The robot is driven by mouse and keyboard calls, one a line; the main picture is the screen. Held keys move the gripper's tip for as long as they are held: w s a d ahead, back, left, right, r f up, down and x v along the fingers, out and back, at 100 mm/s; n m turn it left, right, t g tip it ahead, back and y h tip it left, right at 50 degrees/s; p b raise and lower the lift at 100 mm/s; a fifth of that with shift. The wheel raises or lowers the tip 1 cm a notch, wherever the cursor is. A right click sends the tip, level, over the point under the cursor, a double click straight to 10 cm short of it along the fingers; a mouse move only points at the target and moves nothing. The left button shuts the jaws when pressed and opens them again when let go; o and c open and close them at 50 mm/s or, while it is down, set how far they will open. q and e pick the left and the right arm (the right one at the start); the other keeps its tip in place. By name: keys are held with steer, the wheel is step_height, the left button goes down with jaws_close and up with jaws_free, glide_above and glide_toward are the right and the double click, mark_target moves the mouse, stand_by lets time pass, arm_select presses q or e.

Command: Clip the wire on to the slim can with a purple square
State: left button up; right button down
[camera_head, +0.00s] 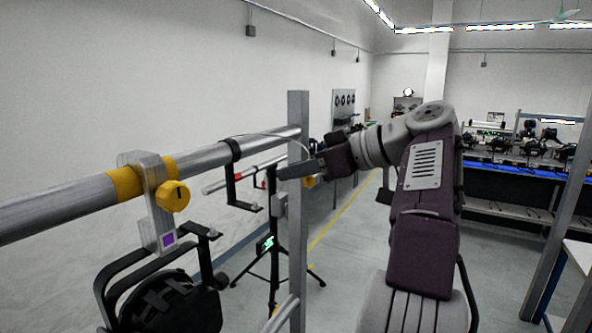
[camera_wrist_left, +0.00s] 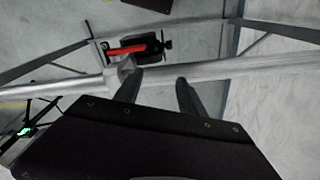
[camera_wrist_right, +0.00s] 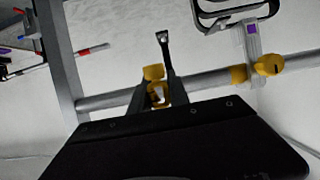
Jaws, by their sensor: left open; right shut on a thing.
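The slim can (camera_head: 172,305) is black and hangs in its yoke from a silver clamp (camera_head: 152,200) with a yellow knob. The purple square (camera_head: 168,240) is low on the clamp; it also shows in the right wrist view (camera_wrist_right: 252,29). A thin pale wire (camera_head: 275,135) arcs above the pipe toward my right gripper (camera_head: 282,173). That gripper is shut, apart from the can and to its right. Between its fingers in the right wrist view is a small yellow piece (camera_wrist_right: 156,92), apparently the wire's clip. My left gripper (camera_wrist_left: 158,86) is open and empty, near a pipe.
The horizontal pipe (camera_head: 60,205) carries the clamp and a black hanging bracket (camera_head: 235,180). An upright metal post (camera_head: 298,220) stands close to my right gripper. A black tripod stand (camera_head: 274,250) is behind.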

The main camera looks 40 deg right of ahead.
steer(key=shift+f+b, duration=1.8)
steer(key=shift+f, duration=0.1)
steer(key=b, duration=0.4)
glide_above(202, 230)
steer(key=shift+s+f, duration=0.15)
steer(key=shift+f, duration=0.05)
stand_by(1.3)
steer(key=shift+f+b, duration=1.3)
stand_by(2.0)
